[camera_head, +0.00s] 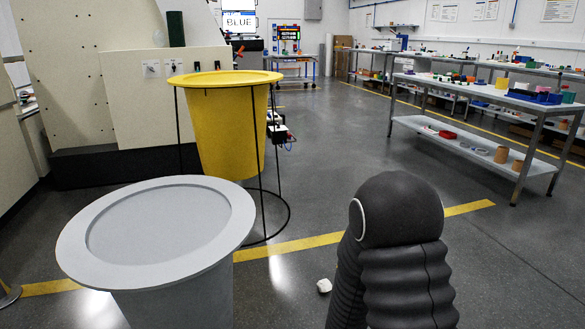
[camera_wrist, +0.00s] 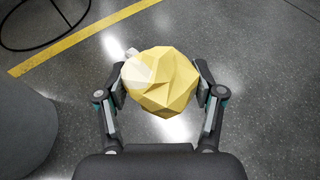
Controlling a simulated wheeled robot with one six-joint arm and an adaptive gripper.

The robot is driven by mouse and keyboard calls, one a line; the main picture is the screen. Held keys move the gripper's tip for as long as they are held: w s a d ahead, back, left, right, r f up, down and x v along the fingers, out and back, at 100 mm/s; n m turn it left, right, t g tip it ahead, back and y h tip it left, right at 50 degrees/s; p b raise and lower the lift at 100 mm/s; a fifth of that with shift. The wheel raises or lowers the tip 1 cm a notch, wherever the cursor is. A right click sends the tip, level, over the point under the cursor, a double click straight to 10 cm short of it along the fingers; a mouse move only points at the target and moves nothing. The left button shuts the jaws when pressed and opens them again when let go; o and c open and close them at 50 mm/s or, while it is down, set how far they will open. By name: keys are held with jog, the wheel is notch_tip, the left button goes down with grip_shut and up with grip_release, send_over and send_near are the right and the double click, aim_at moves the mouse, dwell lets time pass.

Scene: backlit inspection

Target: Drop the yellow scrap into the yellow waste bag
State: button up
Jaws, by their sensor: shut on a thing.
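The yellow scrap (camera_wrist: 165,82), a crumpled faceted lump with a paler patch at its upper left, is in the wrist view. My gripper (camera_wrist: 160,88) is shut on it, one finger on each side, above the grey floor. The yellow waste bag (camera_head: 226,125) hangs in a black wire stand in the head view, with a wide yellow rim. In the head view my dark arm is at the lower right, to the right of the bag and nearer; the gripper and scrap are hidden there. The bag's inside cannot be seen.
A grey bin (camera_head: 80,250) with a wide rim stands in front of the yellow bag, at the lower left. A metal workbench (camera_head: 475,145) is at the right. The floor between is open.

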jog(key=r, duration=0.5)
jog(key=a+r+p, duration=0.1)
jog(key=r, duration=0.2)
jog(key=shift+w+r, duration=0.15)
jog(key=shift+r, duration=0.15)
